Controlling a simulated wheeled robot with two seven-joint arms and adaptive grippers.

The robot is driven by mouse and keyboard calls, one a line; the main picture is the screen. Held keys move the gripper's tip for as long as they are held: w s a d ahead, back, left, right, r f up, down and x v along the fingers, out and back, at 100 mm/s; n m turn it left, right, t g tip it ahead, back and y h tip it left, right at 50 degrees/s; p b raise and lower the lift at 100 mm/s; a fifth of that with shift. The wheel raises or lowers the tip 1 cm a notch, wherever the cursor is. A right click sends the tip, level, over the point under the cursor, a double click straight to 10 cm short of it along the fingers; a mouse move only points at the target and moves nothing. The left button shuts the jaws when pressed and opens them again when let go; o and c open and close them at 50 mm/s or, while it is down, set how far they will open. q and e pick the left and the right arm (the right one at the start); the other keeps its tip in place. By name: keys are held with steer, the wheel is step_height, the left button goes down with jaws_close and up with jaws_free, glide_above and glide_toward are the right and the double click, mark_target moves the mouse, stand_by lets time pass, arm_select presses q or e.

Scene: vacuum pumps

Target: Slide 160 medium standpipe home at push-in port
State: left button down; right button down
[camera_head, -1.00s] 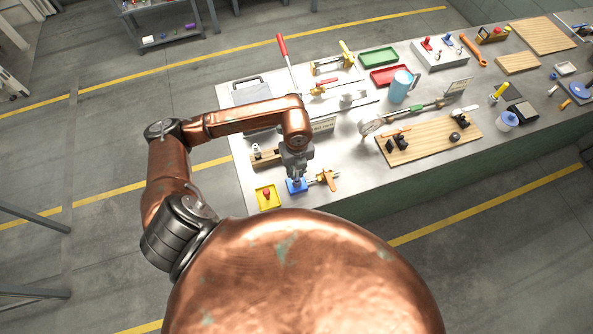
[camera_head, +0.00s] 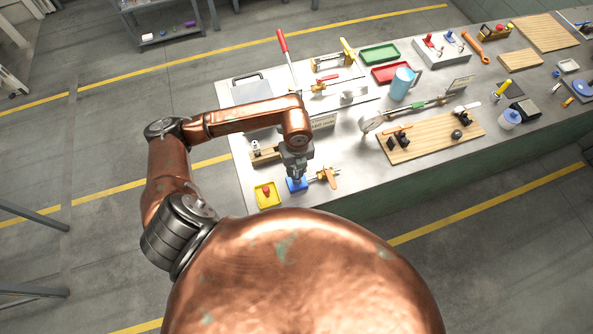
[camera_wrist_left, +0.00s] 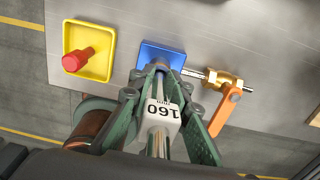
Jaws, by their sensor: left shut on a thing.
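The standpipe (camera_wrist_left: 157,112), a metal tube with a white tag reading "160 mm", is held between the green fingers of my left gripper (camera_wrist_left: 160,75) in the left wrist view. The push-in port is on a blue block (camera_wrist_left: 148,50) on the bench, with the fingertips and the pipe's far end right over it. Whether the pipe end is seated in the port is hidden by the fingers. In the head view, my left gripper (camera_head: 296,172) is directly above the blue block (camera_head: 297,185), pointing down. My right gripper is not in view.
A brass valve with an orange handle (camera_wrist_left: 226,108) joins the block's right side by a short metal pipe. A yellow tray (camera_wrist_left: 98,42) holding a red knob (camera_wrist_left: 76,60) stands to its left. A wooden board (camera_head: 430,150) with parts lies further right.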

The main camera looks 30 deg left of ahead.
arm_select(q)
steer(key=shift+f, duration=0.15)
steer(key=c, duration=1.7)
jaws_free()
steer(key=shift+c, duration=0.2)
step_height(320, 180, up, 12)
